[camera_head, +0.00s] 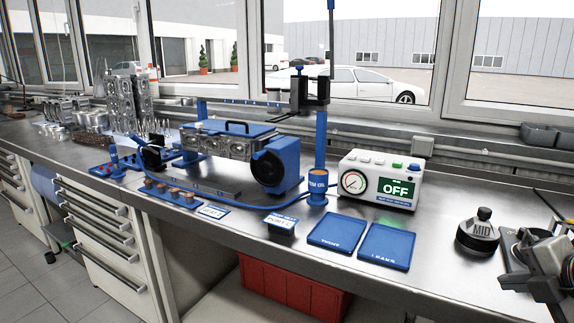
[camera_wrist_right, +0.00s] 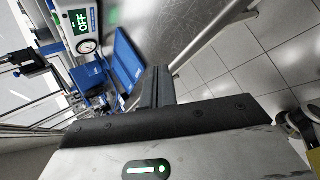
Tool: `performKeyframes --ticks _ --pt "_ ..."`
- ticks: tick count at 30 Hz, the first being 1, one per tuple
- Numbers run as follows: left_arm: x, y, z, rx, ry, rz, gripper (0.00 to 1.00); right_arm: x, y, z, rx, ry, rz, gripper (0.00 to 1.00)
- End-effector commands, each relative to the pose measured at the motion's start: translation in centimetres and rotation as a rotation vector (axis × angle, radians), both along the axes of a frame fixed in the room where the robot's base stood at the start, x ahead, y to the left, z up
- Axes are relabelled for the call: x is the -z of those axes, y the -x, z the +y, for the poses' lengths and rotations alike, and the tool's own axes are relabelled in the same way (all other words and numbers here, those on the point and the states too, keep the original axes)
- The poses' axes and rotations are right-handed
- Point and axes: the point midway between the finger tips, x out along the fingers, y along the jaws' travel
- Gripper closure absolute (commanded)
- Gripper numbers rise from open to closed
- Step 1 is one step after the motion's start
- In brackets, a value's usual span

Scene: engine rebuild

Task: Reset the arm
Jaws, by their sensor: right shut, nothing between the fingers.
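My right gripper (camera_head: 530,284) is at the right edge of the head view, low over the front of the bench, apart from the things on it. In the right wrist view its fingers (camera_wrist_right: 157,86) are together with nothing between them. The rest of the right arm is mostly cut off by the frame. My left gripper is in neither view.
A steel bench (camera_head: 330,262) holds a blue engine fixture (camera_head: 280,165), a control box reading OFF (camera_head: 380,182), two blue trays (camera_head: 388,246) and a dark knob-topped part marked MID (camera_head: 480,234), close left of my right gripper. A red crate (camera_head: 290,288) sits below.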

Motion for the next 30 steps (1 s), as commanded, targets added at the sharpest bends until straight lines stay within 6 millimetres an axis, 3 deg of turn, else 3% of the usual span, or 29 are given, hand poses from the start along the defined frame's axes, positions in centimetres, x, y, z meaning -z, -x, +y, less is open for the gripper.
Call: performKeyframes --ticks 1,5,7,9,13,15,18,21,30 --pt "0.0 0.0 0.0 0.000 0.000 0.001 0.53 2.5 0.3 0.6 0.049 -0.071 0.018 1.00" --pt "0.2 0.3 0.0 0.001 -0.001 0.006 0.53 8.9 1.4 2.6 0.216 -0.280 0.058 1.00" --pt "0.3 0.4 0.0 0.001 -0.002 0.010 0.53 13.1 2.8 4.5 0.337 -0.428 0.088 1.00" --pt "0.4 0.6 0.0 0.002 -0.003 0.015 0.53 17.4 4.9 7.3 0.473 -0.596 0.123 1.00" --pt "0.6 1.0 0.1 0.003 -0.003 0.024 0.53 23.1 9.4 13.2 0.721 -0.906 0.182 1.00" --pt "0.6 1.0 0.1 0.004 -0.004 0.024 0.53 24.7 11.6 16.4 0.836 -1.055 0.207 1.00" --pt "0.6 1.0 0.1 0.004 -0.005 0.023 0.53 25.7 13.9 19.9 0.958 -1.222 0.230 1.00" --pt "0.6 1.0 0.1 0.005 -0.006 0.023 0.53 26.0 15.1 22.0 1.031 -1.326 0.244 1.00" --pt "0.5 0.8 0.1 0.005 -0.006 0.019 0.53 25.9 15.6 23.0 1.067 -1.380 0.248 1.00"
